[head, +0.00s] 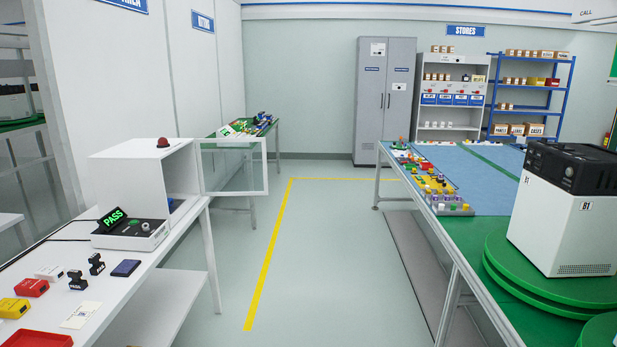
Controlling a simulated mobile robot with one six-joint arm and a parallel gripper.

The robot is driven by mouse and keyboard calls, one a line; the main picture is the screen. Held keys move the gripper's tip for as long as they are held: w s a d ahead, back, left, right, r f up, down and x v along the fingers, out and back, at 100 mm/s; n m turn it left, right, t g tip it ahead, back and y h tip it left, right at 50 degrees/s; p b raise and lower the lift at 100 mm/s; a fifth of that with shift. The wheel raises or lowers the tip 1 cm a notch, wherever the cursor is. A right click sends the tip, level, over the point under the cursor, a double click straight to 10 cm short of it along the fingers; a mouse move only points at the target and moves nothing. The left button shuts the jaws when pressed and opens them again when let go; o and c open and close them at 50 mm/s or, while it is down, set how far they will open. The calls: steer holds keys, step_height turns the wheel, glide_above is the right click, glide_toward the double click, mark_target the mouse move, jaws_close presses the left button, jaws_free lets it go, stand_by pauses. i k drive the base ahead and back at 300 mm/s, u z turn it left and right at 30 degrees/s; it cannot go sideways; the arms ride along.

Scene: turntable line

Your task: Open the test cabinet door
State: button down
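The test cabinet (122,172) is a white box on the white bench at the left, with a red dome button (163,143) on top. Its door (233,167) is a clear panel in a white frame. The door stands open, swung out to the right past the bench edge. The cabinet's inside shows, with a small blue item in it. A tester with a green PASS display (112,220) sits at the cabinet's front. My gripper is not in view.
The white bench (180,248) also holds red and yellow boxes, two black stamps and a blue pad. Clear floor with a yellow line (269,250) runs between it and the green table at the right, where a white machine (560,215) stands on a green turntable.

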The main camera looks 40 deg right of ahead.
mark_target(198, 141)
steer(key=z, duration=0.15)
steer(key=k, duration=0.75)
steer(key=z, duration=0.5)
steer(key=i, duration=1.65)
steer(key=u, duration=0.5)
steer(key=i, duration=0.9)
steer(key=u, duration=0.35)
